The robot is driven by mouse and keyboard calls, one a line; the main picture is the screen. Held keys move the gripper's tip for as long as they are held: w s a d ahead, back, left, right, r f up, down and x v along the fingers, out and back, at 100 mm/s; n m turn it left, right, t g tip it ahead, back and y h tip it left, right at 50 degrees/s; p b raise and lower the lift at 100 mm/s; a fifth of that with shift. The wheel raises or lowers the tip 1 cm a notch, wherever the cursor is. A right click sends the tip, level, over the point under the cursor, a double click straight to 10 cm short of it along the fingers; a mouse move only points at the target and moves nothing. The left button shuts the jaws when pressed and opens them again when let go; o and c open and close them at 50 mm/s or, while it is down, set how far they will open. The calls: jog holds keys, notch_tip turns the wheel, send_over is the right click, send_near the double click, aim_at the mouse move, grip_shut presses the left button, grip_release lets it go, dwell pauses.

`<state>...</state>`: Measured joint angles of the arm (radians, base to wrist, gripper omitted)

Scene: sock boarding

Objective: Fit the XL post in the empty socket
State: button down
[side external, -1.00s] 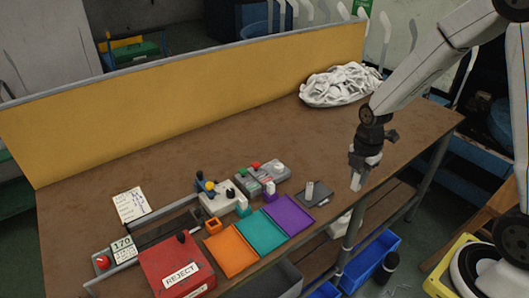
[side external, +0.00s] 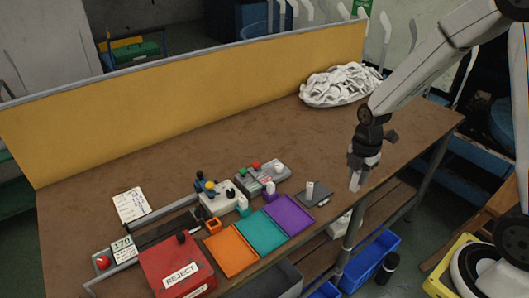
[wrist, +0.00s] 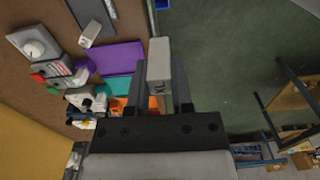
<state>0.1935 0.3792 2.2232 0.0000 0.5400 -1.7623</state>
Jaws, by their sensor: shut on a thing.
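My gripper (side external: 356,170) is shut on the XL post (wrist: 159,70), a pale grey block marked XL. The post (side external: 355,183) hangs down at the table's front edge, right of the dark grey plate. A small orange holder (side external: 212,226) by the orange tray looks hollow and empty. The teal holder (side external: 243,209) and purple holder (side external: 269,196) each have a whitish post in them. Another whitish post (side external: 310,188) stands on the dark grey plate (side external: 319,199). In the wrist view the orange holder is not clear.
Orange (side external: 232,249), teal (side external: 261,231) and purple (side external: 288,214) trays lie along the front edge. The red REJECT box (side external: 176,258), a white unit with a blue lever (side external: 218,203) and a grey button box (side external: 250,174) stand nearby. The back table is clear up to the white pile (side external: 340,85).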

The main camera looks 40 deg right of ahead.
jog(key=w+a, duration=0.3)
jog(key=a, duration=1)
jog(key=w+a, duration=0.4)
jog(key=a, duration=0.9)
jog(key=shift+w+a+r, duration=0.15)
jog(key=shift+w+a, duration=0.05)
jog(key=shift+a, duration=0.1)
jog(key=shift+w+a+f, duration=0.8)
jog(key=shift+w+f, duration=0.8)
jog(key=shift+w, duration=0.55)
jog(key=shift+w+a+f, duration=0.8)
jog(key=shift+w+f, duration=0.75)
jog(key=shift+w, duration=0.55)
jog(key=shift+w+a+f, duration=0.8)
jog(key=shift+w+f, duration=0.8)
jog(key=shift+w, duration=0.55)
jog(key=shift+w+f, duration=0.15)
jog(key=shift+f, duration=1.6)
